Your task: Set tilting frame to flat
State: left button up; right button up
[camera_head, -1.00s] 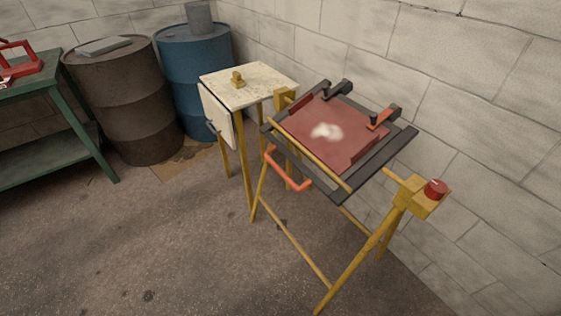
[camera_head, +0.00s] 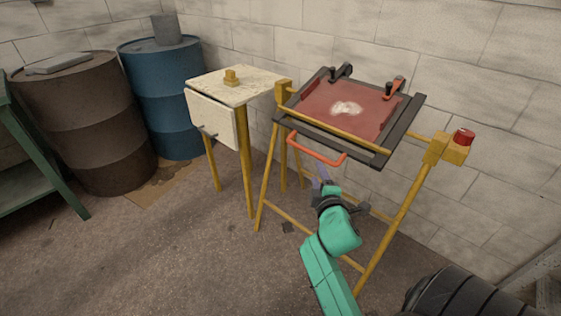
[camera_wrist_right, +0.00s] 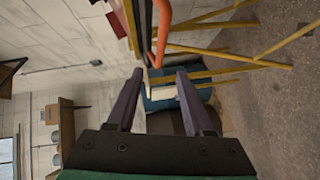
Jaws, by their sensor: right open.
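The tilting frame (camera_head: 400,133) is a dark square frame around a red panel (camera_head: 330,104) with a pale patch, carried between yellow posts. It appears sloped, but its exact angle is hard to judge. An orange-red handle (camera_head: 318,153) hangs off its near edge; it also shows in the right wrist view (camera_wrist_right: 162,35). A red knob (camera_head: 463,137) sits on the yellow post block at right. My right gripper (camera_head: 321,176) is just below the handle, open and empty, apart from it. In the wrist view its purple fingers (camera_wrist_right: 158,85) are spread. My left gripper is out of view.
A pale side table (camera_head: 255,85) with a hanging flap stands left of the frame. Brown (camera_head: 85,125) and blue (camera_head: 165,105) drums and a green bench (camera_head: 35,150) are farther left. A block wall (camera_head: 490,60) closes the back. The floor in front is open.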

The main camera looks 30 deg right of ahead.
aim_at(312, 154)
jog(key=b+x, duration=0.1)
jog(key=x, duration=1.3)
jog(key=shift+d+f, duration=0.2)
jog(key=shift+d, duration=0.1)
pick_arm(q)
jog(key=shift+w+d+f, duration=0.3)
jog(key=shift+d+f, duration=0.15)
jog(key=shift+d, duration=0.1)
pick_arm(e)
jog(key=shift+s, duration=0.1)
grip_shut()
